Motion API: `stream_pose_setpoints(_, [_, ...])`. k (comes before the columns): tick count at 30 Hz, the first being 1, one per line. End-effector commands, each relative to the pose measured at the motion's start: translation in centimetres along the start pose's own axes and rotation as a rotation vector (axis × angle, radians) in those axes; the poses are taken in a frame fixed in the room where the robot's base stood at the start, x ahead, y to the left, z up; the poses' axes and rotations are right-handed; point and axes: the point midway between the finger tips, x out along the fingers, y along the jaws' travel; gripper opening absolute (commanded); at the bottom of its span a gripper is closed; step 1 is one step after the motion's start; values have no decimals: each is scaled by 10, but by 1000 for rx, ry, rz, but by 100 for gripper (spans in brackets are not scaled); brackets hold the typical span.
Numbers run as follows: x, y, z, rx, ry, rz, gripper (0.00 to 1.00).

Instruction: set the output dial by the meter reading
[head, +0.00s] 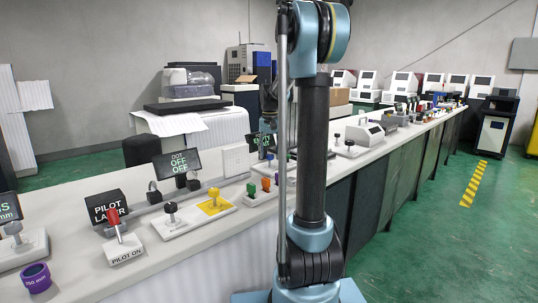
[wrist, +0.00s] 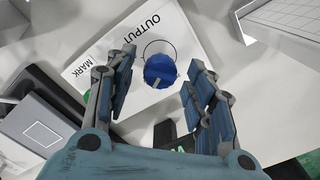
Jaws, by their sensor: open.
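In the wrist view a blue round dial (wrist: 160,71) sits on a white plate (wrist: 105,50) printed OUTPUT and MARK. A pale pointer line shows on the dial, and a thin dark ring runs round its upper side. My gripper (wrist: 160,64) is open over the plate, one finger on each side of the dial. I cannot tell whether the fingers touch it. No meter reading is legible in the wrist view. In the head view a small display with green text (head: 262,142) is partly hidden by my arm; I cannot read it. I cannot make out the dial there.
A dark-edged grey box (wrist: 40,125) lies left of my gripper.

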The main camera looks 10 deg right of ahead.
Motion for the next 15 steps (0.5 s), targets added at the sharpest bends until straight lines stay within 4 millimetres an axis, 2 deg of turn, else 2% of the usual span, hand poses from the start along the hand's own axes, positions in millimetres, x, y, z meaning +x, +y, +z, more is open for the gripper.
stream_pose_setpoints(2, [0, 0, 0, 0, 0, 0, 49])
stream_pose_setpoints(8, [0, 0, 0, 0, 0, 0, 6])
stream_pose_setpoints(15, [0, -2, 0, -7, 0, 0, 5])
